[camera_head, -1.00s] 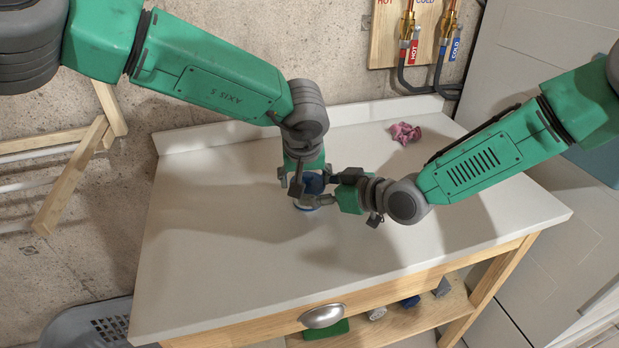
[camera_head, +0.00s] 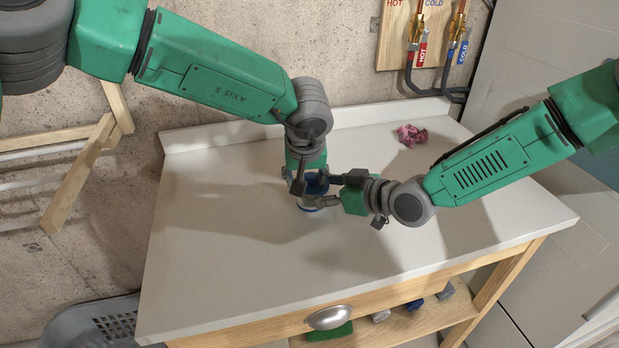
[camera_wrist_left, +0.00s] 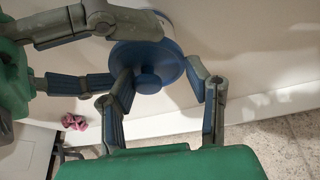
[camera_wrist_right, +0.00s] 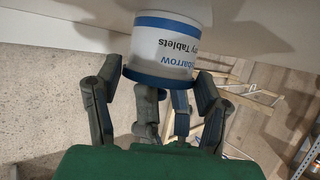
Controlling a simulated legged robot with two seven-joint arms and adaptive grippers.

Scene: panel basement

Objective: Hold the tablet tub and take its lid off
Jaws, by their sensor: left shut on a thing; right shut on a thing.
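The tablet tub (camera_wrist_right: 168,45) is white with dark lettering and shows upside down in the right wrist view. Its blue lid (camera_wrist_left: 150,62) has a round knob in the middle and sits on the tub, with no clear gap. In the head view, the tub is mostly hidden by the grippers, over the middle of the worktop. My left gripper (camera_wrist_left: 160,80) comes from above and is shut on the lid, with a finger on either side. My right gripper (camera_head: 338,188) reaches in from the right and is shut on the tub; its exact contact is partly hidden.
The pale worktop (camera_head: 230,265) is clear around the tub. A crumpled pink cloth (camera_head: 410,135) lies at the back right. Hot and cold pipes (camera_head: 437,35) are on the wall behind. A grey basket (camera_head: 95,322) stands at lower left. Several small items lie on the shelf below.

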